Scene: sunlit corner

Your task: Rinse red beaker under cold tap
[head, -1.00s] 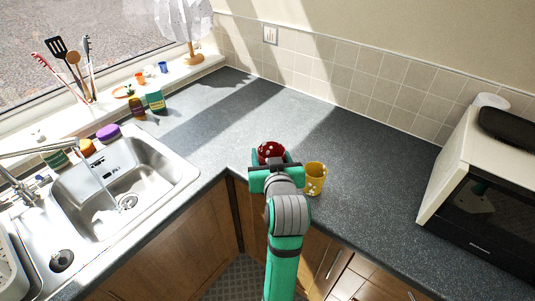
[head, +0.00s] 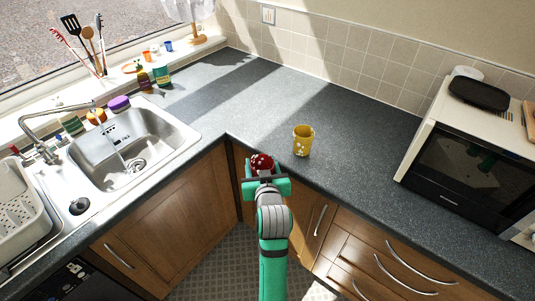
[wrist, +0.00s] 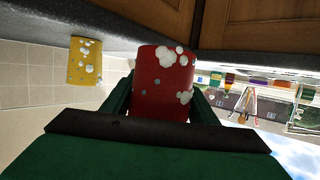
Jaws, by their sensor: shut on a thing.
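The red beaker (head: 262,162) has white foam patches on it. My gripper (head: 264,173) is shut on it and holds it in front of the counter's edge, near the inner corner. In the wrist view the red beaker (wrist: 163,82) sits between my two fingers, with white foam on its side. The steel sink (head: 125,150) is at the left. The tap (head: 58,115) arches over it, and a thin pale stream seems to fall from its spout into the basin.
A yellow beaker (head: 302,141) with white foam spots stands on the counter (head: 260,100) to the right. A white dish rack (head: 20,215) is left of the sink. A microwave (head: 470,150) is at the right. The counter's corner is clear.

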